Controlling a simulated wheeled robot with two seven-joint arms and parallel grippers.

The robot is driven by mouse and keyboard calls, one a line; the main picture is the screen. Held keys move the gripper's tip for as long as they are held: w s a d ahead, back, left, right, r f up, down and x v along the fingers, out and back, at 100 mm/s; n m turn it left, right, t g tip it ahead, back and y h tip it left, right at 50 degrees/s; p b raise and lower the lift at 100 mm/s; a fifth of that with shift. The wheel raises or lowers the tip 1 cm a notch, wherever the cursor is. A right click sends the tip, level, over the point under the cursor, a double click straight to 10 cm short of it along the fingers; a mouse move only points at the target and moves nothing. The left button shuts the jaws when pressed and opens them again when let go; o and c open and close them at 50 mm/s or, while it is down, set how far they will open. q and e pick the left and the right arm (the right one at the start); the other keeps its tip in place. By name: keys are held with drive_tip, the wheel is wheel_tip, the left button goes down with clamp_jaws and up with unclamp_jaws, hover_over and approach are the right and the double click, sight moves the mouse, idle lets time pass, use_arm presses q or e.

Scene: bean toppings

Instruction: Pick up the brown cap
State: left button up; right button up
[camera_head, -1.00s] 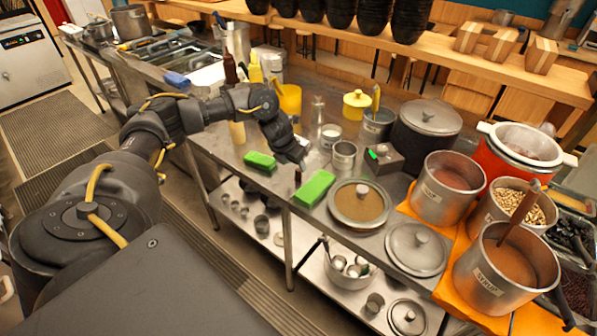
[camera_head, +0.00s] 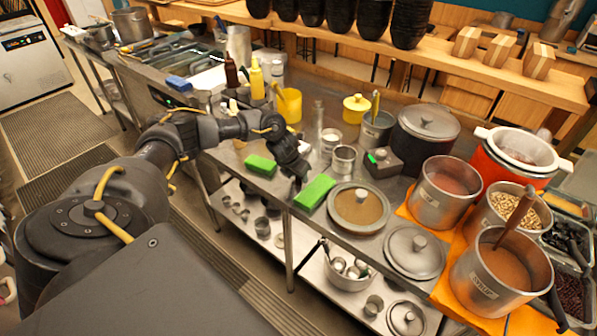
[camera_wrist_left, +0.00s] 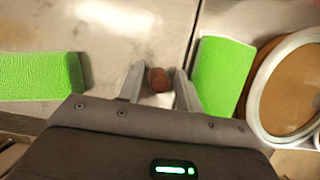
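The brown cap (camera_wrist_left: 158,79) shows as a small round brown thing in the left wrist view. It lies between the two fingers of my left gripper (camera_wrist_left: 159,88), with narrow gaps on both sides. The gripper is open around it. In the head view my left gripper (camera_head: 297,182) points down at the counter between two green blocks, and I cannot make out the cap there. My right gripper is not in view.
One green block (camera_head: 261,165) lies left of the gripper and another (camera_head: 315,191) lies close on its right. A round lidded pan (camera_head: 358,206) stands further right. The counter's front edge (camera_head: 287,206) is near.

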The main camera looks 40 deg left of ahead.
use_arm(q)
drive_tip(key=c, duration=0.4)
drive_tip(key=shift+r, duration=0.1)
